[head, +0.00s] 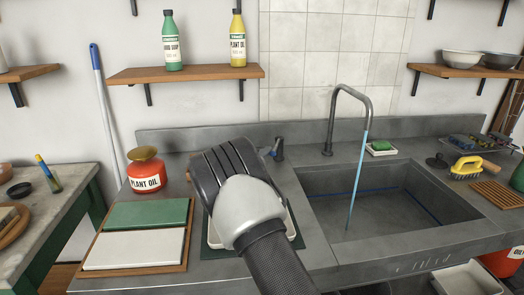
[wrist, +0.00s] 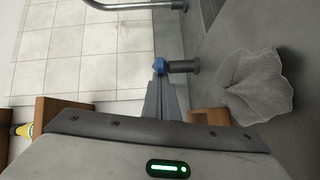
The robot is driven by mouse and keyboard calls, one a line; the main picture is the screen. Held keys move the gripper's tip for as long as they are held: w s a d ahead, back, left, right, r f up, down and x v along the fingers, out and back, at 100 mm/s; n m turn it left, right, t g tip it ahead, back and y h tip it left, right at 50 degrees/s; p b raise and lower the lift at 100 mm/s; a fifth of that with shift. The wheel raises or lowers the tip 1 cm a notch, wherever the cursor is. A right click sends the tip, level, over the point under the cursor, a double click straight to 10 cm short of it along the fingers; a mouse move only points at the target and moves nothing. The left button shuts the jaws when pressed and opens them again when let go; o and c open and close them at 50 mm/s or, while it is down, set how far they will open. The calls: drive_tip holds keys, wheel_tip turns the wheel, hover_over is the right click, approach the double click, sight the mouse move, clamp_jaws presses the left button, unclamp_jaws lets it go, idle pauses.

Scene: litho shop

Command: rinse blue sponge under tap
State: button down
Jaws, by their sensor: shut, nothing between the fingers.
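The tap (head: 348,92) arches over the sink (head: 318,205), and a thin blue stream of water (head: 359,175) falls from its spout. A valve post with a blue knob (head: 275,150) stands left of the tap; the knob also shows in the wrist view (wrist: 159,66). My gripper (wrist: 161,88) is shut and empty, its fingertips just short of the knob or touching it; I cannot tell which. In the head view my gripper (head: 235,175) hides its own fingertips. I see no blue sponge; a green sponge (head: 381,145) sits in a white dish behind the sink.
A crumpled grey cloth (wrist: 255,88) lies beside the valve in the wrist view. A white tray (head: 292,222) is partly hidden below my arm.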

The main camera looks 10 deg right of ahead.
drive_tip(key=shift+s+d, duration=0.2)
drive_tip(key=shift+d, duration=0.1)
